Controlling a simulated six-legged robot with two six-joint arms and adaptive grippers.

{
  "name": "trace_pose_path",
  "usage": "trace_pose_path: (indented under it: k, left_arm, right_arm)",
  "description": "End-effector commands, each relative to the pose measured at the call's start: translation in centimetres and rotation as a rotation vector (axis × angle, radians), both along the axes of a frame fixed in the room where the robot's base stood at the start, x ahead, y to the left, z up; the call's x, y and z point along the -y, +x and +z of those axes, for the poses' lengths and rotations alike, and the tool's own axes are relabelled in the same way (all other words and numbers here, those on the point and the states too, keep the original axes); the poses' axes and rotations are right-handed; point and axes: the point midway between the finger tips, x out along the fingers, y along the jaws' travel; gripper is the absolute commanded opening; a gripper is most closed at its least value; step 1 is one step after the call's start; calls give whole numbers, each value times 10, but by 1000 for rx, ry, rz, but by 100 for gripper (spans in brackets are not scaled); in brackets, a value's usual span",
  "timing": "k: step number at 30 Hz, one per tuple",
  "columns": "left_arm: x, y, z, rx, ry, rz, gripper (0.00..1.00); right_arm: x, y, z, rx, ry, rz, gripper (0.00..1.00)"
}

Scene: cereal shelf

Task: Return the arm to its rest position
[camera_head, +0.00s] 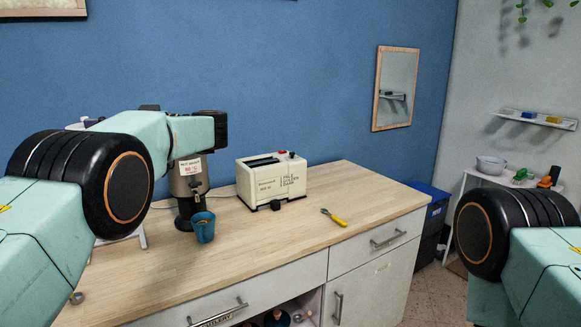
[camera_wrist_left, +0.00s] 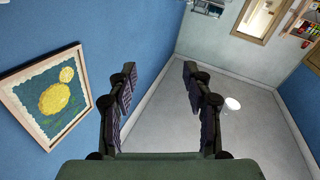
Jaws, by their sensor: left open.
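My left arm (camera_head: 130,135) comes in from the left of the head view, raised over the counter, its forearm bent toward the right. In the left wrist view my left gripper (camera_wrist_left: 159,70) is open, its two dark fingers wide apart. Nothing is between the fingers; a wall and grey floor show beyond them. My right arm (camera_head: 500,240) shows at the right edge of the head view. Its gripper is out of view.
The wooden counter (camera_head: 270,235) holds a toaster (camera_head: 265,182), a coffee machine (camera_head: 188,185), a blue cup (camera_head: 203,228) and a yellow-handled tool (camera_head: 334,217). A blue bin (camera_head: 430,225) stands beside the counter. A framed picture (camera_wrist_left: 50,92) hangs left of my left gripper.

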Motion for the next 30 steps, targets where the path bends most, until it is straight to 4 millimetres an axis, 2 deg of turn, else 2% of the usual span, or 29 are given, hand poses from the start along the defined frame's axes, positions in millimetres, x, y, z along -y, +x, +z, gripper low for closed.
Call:
trace_pose_path:
  k: [7,11,14,15,20,26,30]
  left_arm:
    - [-6,45,-18,48,180,-264,50]
    - [-4,70,-49,22,241,-446,50]
    - [2,87,-87,-24,257,-607,50]
    - [4,92,-105,-48,253,-670,50]
    - [19,101,-179,-145,197,-891,50]
    - [37,89,-272,-277,70,-1102,50]
    - [49,68,-335,-370,-43,-1215,50]
  right_arm:
    - [0,0,0,-1,0,0,0]
    - [0,0,-4,-1,0,0,0]
    - [0,0,-9,-1,0,0,0]
    - [0,0,-11,-1,0,0,0]
    - [0,0,-19,-1,0,0,0]
    - [0,0,-29,-1,0,0,0]
    - [0,0,-36,-1,0,0,0]
